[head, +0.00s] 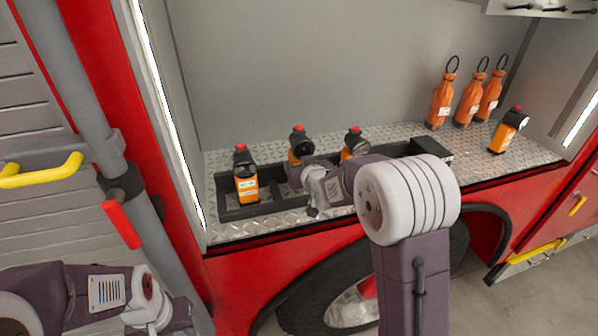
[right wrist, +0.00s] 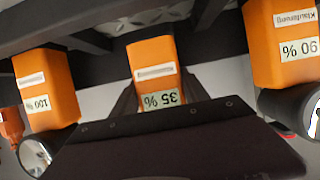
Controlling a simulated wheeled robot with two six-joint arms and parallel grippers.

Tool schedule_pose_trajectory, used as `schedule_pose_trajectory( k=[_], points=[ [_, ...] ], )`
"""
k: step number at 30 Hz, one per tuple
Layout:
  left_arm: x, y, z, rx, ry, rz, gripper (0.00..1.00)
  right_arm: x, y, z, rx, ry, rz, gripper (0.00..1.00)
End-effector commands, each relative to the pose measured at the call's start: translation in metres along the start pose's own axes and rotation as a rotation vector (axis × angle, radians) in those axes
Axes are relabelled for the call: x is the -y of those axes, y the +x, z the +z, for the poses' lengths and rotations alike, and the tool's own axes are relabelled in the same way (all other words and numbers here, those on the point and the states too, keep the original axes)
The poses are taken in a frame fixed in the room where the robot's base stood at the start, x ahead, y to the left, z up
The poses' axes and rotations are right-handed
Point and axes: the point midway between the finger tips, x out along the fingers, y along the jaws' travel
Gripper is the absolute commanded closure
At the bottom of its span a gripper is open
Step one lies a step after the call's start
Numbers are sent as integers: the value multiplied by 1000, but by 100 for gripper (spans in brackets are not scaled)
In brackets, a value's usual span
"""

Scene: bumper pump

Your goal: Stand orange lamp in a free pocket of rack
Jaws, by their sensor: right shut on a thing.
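An orange lamp with a black head and red top (head: 294,157) is held by my right gripper (head: 295,174) over the middle of the black rack (head: 270,208). In the right wrist view this lamp carries a "35 %" label (right wrist: 155,75) and sits between my fingers, shut on it. Its base is hidden in the head view; I cannot tell whether it is inside a pocket. Another orange lamp (head: 246,190) stands in the rack's left end, and one (head: 347,155) stands right of the held lamp. My left gripper (head: 178,317) is low at the left, its fingers unclear.
A further orange lamp (head: 507,133) stands on the diamond-plate shelf (head: 480,170) at the right. Several orange bottles with black loops (head: 442,104) stand behind it. Neighbouring lamps labelled "100 %" (right wrist: 45,88) and "90 %" (right wrist: 282,45) flank the held lamp closely.

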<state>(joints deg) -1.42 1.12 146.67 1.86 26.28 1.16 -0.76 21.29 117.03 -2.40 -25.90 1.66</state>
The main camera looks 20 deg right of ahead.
Motion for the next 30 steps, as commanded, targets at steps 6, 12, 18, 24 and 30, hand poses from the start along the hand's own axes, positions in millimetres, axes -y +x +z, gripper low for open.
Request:
schedule_pose_trajectory(
  k=[6, 12, 18, 24, 30],
  points=[
    [0, -8, -1, 0, 0, 0, 64, 0, 10, 22, -1, 0, 0, 100],
    [0, -6, -1, 0, 0, 0, 64, 0, 10, 22, -3, 0, 0, 100],
    [0, -4, 0, 0, 0, 0, 64, 0, 10, 26, 2, 0, 0, 26],
    [0, -4, 0, 0, 0, 0, 64, 0, 10, 26, 2, 0, 0, 26],
    [0, -5, -1, -1, 0, 0, 64, 0, 7, 24, 1, 0, 0, 26]
  ],
)
